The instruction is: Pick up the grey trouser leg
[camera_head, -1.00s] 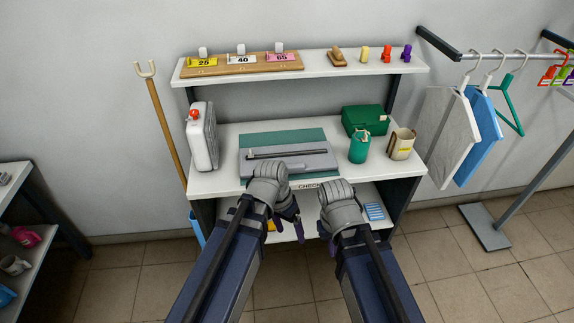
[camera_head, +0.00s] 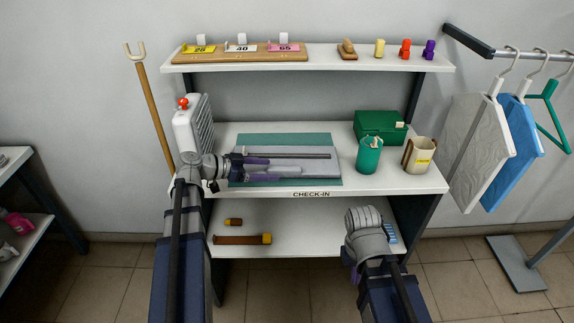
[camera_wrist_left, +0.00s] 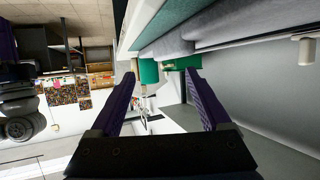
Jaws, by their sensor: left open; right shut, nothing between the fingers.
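The grey trousers (camera_head: 326,170) lie flat on the green mat (camera_head: 300,139) on the check-in table. A dark strip runs along them near their far side. My left gripper (camera_head: 270,168) is low over their left part, its purple fingers pointing right. It is open, and a pale grey fold shows between the fingers in the head view. In the left wrist view the open fingers (camera_wrist_left: 160,85) are beside the grey cloth (camera_wrist_left: 225,28), which shows above them. I cannot tell whether they touch it. My right gripper (camera_head: 352,275) hangs low before the lower shelf, shut and empty.
A white case (camera_head: 188,135) stands close to my left wrist. Grey and blue panels hang at the right.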

